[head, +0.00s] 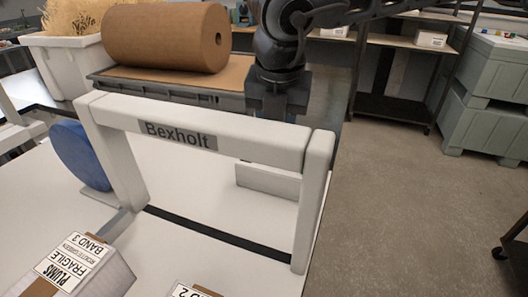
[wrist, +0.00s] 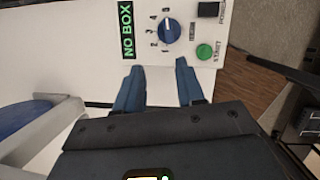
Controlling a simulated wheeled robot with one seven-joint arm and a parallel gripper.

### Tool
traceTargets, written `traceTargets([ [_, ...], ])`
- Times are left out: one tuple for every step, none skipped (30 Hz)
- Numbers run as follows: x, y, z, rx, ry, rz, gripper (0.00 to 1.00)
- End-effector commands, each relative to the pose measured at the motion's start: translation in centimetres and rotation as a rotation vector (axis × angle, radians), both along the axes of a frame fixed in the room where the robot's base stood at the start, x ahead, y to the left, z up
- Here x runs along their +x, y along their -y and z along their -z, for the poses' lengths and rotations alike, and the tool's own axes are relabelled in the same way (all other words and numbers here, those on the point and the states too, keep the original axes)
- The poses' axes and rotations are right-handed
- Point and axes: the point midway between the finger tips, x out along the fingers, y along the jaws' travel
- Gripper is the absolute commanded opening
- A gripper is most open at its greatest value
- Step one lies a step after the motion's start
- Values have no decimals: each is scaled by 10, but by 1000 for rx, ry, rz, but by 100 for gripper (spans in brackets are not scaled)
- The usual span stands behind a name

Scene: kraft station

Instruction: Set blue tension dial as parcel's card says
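The blue tension dial (wrist: 170,31) sits on a white panel in the wrist view, ringed by numbers running up to 5. A small pale mark shows on it, but I cannot tell which number it points at. My gripper (wrist: 157,68) has its two blue fingers spread and empty, just short of the dial and apart from it. In the head view my arm's end goes down behind the white Bexholt frame (head: 205,130), hiding the fingers and dial. A parcel (head: 103,281) at the lower left carries a white card (head: 71,262) reading PLUMS, FRAGILE, BAND 3.
A green START button (wrist: 204,52) and a black switch (wrist: 209,9) sit beside the dial. A green NO BOX sign (wrist: 126,30) is on its other side. A brown paper roll (head: 160,37) lies on top. A second labelled parcel (head: 193,291) is cut off below.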

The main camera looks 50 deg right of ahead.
Motion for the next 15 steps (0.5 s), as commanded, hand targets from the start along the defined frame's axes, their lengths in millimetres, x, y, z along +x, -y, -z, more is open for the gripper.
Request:
traceTargets([
  [-2, 13, -5, -48, -1, 9, 38],
  [-3, 18, -6, -67, 0, 13, 38],
  [-4, 24, -8, -88, -1, 17, 38],
  [-5, 27, -8, -100, -1, 21, 38],
  [-5, 29, -8, -107, -1, 23, 38],
  [-5, 32, -7, -113, -2, 24, 38],
  [-5, 33, -6, -115, -2, 24, 38],
  [-4, 34, -4, -115, -2, 24, 38],
  [-3, 35, 0, -113, -3, 25, 38],
  [-2, 36, 3, -113, -3, 25, 38],
  [-1, 37, 7, -112, -2, 25, 38],
  [-1, 39, 13, -112, -4, 24, 38],
  [0, 40, 17, -111, -3, 24, 38],
  [1, 42, 21, -111, -3, 24, 38],
  [3, 44, 27, -111, -2, 24, 38],
])
